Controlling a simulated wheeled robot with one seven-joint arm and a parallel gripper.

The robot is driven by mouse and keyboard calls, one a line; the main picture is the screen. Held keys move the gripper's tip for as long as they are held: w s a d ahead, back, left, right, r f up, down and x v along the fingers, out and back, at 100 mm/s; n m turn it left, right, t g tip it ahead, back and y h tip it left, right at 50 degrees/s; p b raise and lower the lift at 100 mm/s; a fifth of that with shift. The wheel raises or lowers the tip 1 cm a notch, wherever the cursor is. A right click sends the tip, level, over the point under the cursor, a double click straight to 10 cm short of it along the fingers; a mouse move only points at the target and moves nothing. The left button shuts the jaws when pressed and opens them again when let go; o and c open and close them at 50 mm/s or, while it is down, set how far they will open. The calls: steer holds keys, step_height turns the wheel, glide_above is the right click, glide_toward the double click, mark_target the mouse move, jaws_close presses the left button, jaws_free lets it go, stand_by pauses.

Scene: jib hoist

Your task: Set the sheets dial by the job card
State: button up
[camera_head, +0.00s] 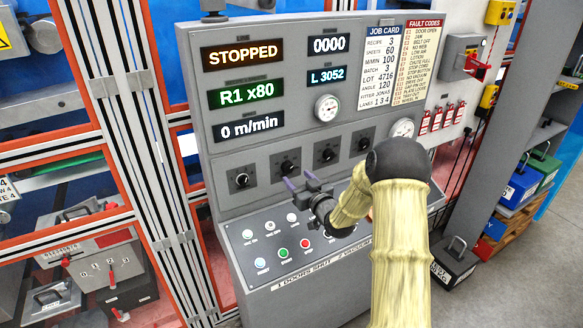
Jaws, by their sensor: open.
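The job card (384,65) on the panel reads recipe 3, sheets 60, m/min 100, batch 3, lot 4716 and angle 120. A green display (246,93) reads "R1 x80". Four black dials sit in a row below the displays: the first (242,180), the second (288,168), the third (327,155) and the fourth (364,143). Their labels are too small to read, so I cannot tell which is the sheets dial. My gripper (302,183) is open and empty, in front of the panel just below the second and third dials in the picture.
Below the dials, a sloping desk (262,285) carries several coloured push buttons, partly hidden by my arm. Displays read "STOPPED" (242,54), "0 m/min" (248,126), "0000" (329,44) and "L 3052" (327,76). Orange-framed racks stand left; shelves with crates (520,185) stand right.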

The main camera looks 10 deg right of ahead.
mark_target(289, 169)
steer(key=p+x, duration=0.1)
steer(key=x, duration=0.4)
steer(key=shift+p, duration=0.3)
steer(key=c, duration=1)
